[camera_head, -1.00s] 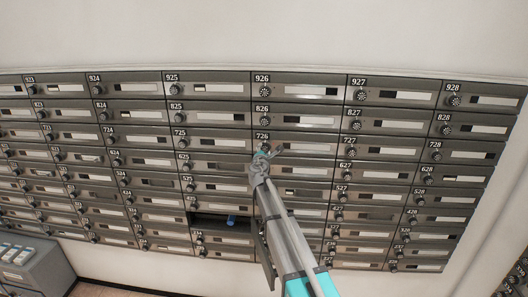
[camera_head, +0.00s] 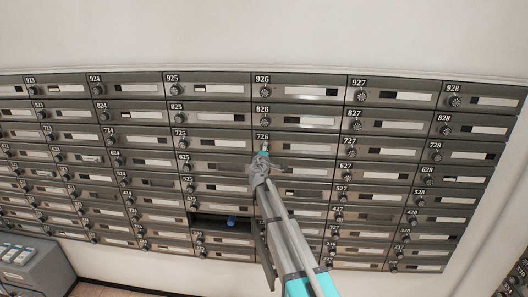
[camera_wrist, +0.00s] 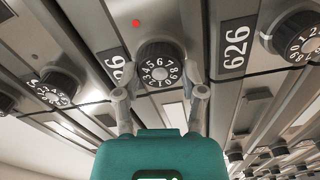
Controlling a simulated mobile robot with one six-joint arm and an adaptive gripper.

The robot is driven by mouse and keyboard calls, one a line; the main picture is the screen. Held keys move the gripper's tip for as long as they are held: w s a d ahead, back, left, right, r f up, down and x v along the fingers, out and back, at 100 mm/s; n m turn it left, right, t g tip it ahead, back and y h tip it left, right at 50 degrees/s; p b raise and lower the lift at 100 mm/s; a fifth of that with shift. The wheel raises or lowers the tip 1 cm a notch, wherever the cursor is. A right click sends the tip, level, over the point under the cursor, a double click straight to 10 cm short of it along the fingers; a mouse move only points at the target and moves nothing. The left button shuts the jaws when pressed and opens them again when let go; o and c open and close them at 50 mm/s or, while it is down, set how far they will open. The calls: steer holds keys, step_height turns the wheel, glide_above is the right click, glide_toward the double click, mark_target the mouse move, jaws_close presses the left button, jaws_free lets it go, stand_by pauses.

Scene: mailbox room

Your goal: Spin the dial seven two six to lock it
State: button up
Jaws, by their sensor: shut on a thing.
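In the head view, my gripper (camera_head: 263,156) is at the dial position just below the 726 label (camera_head: 262,136) and covers most of the dial. The gripper is shut on the dial. A small red mark (camera_wrist: 136,23) shows on the panel near the dial in the wrist view. The exact number set on the dial is hard to read.
Similar dials surround it, including one beside the 626 label (camera_wrist: 236,47) at the right of the wrist view (camera_wrist: 300,38). Below, one compartment (camera_head: 208,220) stands open with a blue item (camera_head: 232,221) inside. A grey cabinet (camera_head: 30,262) stands at lower left.

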steer(key=m, duration=1.4)
steer(key=shift+d, duration=0.1)
stand_by(0.4)
steer(key=o, duration=1.1)
steer(key=shift+o, duration=0.2)
steer(key=shift+s, duration=0.1)
steer(key=s+a, duration=0.2)
steer(key=s, duration=0.9)
steer(key=shift+s, duration=0.3)
steer(key=shift+d, duration=0.1)
